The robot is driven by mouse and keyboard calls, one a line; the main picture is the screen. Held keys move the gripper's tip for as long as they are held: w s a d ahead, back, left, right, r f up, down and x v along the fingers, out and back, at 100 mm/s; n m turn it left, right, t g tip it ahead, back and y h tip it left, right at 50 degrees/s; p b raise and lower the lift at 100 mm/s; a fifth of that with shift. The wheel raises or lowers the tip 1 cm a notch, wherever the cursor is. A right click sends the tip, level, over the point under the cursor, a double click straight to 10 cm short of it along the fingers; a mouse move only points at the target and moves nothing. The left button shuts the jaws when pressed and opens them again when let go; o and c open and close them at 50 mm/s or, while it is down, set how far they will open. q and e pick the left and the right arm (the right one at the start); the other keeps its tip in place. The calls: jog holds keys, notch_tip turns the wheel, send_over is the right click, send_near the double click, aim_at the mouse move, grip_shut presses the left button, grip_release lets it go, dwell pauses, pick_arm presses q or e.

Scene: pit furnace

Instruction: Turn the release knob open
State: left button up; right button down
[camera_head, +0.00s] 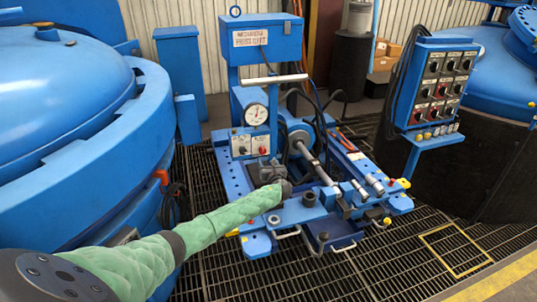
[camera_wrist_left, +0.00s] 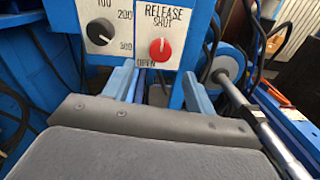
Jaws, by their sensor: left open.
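The release knob (camera_wrist_left: 160,49) is a round red knob on a white plate lettered RELEASE, with SHUT above it and OPEN below. Its pale mark looks upright, towards SHUT. In the head view the release knob (camera_head: 261,151) is small, on the right-hand white plate below the gauge. My left gripper (camera_wrist_left: 161,82) is open, its two blue-grey fingers apart below the knob in the wrist picture, with nothing seen between them. In the head view my left gripper (camera_head: 268,167) is in front of the panel, apart from the knob as far as I can tell. My right gripper is not in view.
A black knob (camera_wrist_left: 100,31) on a numbered plate sits just left of the release knob. A dial gauge (camera_head: 255,115) is above. A metal rod (camera_head: 322,172) and hoses lie to the right. A button box (camera_head: 442,85) stands at far right, a blue furnace (camera_head: 60,90) at left.

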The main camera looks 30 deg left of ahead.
aim_at(263, 152)
pick_arm(q)
jog(key=shift+m, duration=0.4)
jog(key=p+x, duration=0.1)
jog(key=x, duration=0.4)
jog(key=shift+w+a+r, duration=0.1)
jog(key=shift+w+a, duration=0.85)
jog(key=shift+a, duration=0.05)
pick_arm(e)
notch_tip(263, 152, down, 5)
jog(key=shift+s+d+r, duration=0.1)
pick_arm(q)
jog(key=c, duration=1)
